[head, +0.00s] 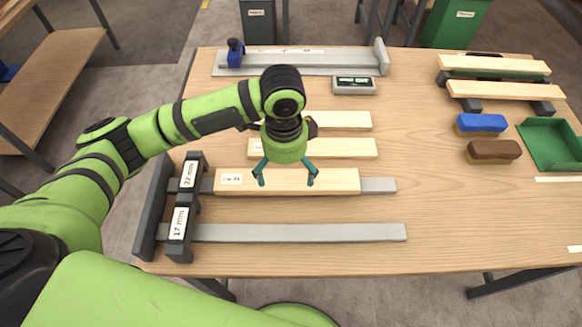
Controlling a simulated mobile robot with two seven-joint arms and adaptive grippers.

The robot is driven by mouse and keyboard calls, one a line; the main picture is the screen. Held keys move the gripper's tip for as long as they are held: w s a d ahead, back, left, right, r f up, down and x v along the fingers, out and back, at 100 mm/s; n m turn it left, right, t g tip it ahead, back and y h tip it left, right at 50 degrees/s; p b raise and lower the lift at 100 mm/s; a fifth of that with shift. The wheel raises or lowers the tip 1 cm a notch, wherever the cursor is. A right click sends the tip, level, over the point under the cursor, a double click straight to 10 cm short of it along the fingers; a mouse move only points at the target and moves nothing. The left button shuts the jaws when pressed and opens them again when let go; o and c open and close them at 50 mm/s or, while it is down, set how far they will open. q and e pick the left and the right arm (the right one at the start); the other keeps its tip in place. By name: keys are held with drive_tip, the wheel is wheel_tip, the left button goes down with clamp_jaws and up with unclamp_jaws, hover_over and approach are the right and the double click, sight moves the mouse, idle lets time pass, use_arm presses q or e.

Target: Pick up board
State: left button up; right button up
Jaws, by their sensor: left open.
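Several pale wooden boards lie on the table. The nearest board (330,182) lies on a grey metal strip, with its left end close to the dark gauge frame and a small white label on it. A middle board (345,148) and a back board (350,120) lie behind it, partly hidden by my left arm. My left gripper (286,180) is open, its two teal fingers apart above the nearest board. I cannot tell whether the fingers touch it. My right gripper is not in view.
The dark gauge frame (179,220) is marked 22 mm and 17 mm. An empty grey strip (300,233) lies in front. Behind are a display box (354,86) and a grey rail (330,58). At right are two brushes (481,123), a green tray (553,145) and boards on supports (505,90).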

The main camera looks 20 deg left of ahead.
sight(287, 184)
use_arm(q)
drive_tip(key=shift+a+f, duration=0.15)
drive_tip(key=shift+f, duration=0.4)
drive_tip(key=f+p, duration=0.1)
drive_tip(key=f, duration=0.1)
drive_tip(key=f+p, duration=0.1)
drive_tip(key=f, duration=0.1)
drive_tip(key=shift+w+f, duration=0.2)
drive_tip(key=shift+f, duration=0.6)
drive_tip(key=c, duration=1.2)
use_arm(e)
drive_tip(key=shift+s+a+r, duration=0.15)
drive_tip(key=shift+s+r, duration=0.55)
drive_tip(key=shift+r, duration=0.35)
